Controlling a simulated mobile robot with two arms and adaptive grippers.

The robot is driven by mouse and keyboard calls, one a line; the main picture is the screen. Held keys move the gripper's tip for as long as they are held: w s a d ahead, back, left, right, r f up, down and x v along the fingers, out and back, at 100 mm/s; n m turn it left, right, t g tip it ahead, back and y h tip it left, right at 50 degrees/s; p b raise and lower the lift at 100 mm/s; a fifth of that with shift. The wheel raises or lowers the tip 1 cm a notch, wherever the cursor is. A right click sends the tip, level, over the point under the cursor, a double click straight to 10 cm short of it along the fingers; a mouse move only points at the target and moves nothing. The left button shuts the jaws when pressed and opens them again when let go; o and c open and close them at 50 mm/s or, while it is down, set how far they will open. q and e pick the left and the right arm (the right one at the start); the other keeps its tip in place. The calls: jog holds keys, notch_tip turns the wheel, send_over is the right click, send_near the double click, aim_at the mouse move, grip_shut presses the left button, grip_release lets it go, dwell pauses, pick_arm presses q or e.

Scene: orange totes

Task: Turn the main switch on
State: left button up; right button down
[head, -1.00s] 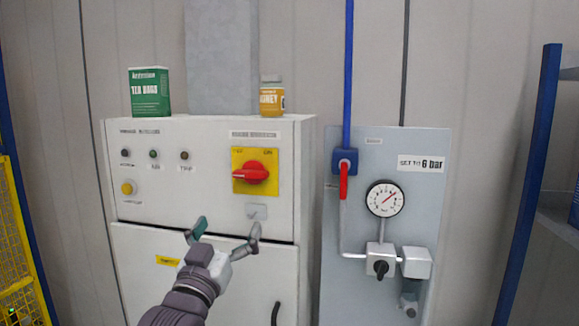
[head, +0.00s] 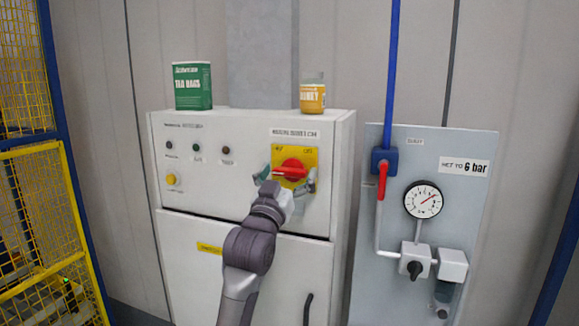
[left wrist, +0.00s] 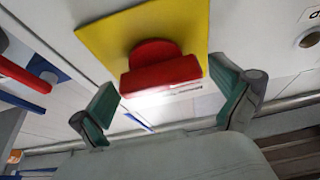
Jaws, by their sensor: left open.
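The main switch is a red rotary handle (head: 291,168) on a yellow plate (head: 310,155), on the upper right of the cabinet front. Its handle lies roughly horizontal, tipped slightly. My left gripper (head: 287,183) is open in front of the switch, its fingers to either side of the handle. In the left wrist view, the red handle (left wrist: 161,74) shows between and just beyond the two open fingertips (left wrist: 167,92), with the yellow plate (left wrist: 125,38) behind it. I cannot tell whether the fingers touch the handle. My right gripper is not in view.
The white cabinet (head: 200,225) carries a green tea box (head: 193,87) and a honey jar (head: 312,97) on top. To its right stands a panel with a red lever (head: 382,180) and a gauge (head: 423,200). A yellow mesh fence (head: 40,190) is at left.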

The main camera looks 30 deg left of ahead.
pick_arm(q)
jog(key=shift+w, duration=0.15)
jog(key=shift+c, duration=0.3)
jog(key=c, duration=1)
